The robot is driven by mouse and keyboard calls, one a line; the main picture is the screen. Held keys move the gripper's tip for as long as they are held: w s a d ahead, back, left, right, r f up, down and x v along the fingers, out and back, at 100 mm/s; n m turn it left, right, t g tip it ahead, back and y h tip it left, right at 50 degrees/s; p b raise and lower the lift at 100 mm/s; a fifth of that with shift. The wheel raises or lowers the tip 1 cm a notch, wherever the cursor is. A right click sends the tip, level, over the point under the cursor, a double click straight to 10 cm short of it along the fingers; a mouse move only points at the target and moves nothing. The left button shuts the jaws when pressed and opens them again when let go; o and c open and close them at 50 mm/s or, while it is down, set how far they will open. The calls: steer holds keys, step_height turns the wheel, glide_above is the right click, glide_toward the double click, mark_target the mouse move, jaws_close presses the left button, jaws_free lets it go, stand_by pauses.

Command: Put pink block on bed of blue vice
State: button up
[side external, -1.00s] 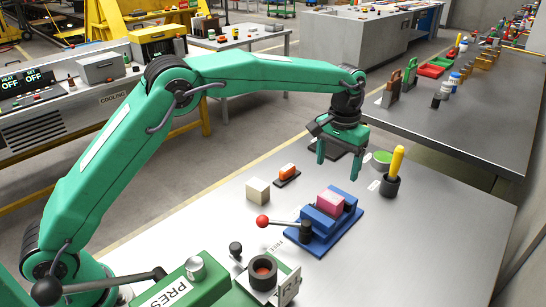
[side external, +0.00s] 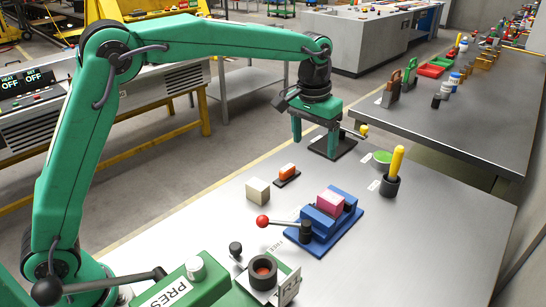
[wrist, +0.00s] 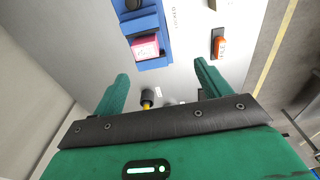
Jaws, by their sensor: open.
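The pink block (side external: 330,203) sits in the blue vice (side external: 322,236), on its bed between the blue jaws. The block also shows in the wrist view (wrist: 145,47), with the vice (wrist: 148,13) around it at the top. The vice has a lever with a red ball (side external: 262,221). My gripper (side external: 314,148) is open and empty, above and behind the vice, near the far left edge of the table. It is apart from the block. In the wrist view its two fingers (wrist: 160,88) are spread wide with nothing between them.
A cream block (side external: 257,191) and an orange-red piece (side external: 287,172) on a dark base stand left of the vice. A black holder (side external: 390,186) with a yellow handle and a green round dish (side external: 382,157) stand right. A green press (side external: 185,290) is in front.

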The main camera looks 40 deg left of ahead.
steer(key=s+a+r+t, duration=0.1)
steer(key=s+a+r, duration=0.5)
steer(key=s, duration=0.2)
steer(key=s+a+f+t, duration=0.1)
steer(key=s+a+f, duration=0.1)
steer(key=s, duration=0.9)
steer(key=s+a+f+t, duration=0.2)
steer(key=s+a, duration=0.3)
steer(key=s, duration=0.5)
steer(key=shift+s+a+t, duration=0.3)
steer(key=shift+s, duration=0.05)
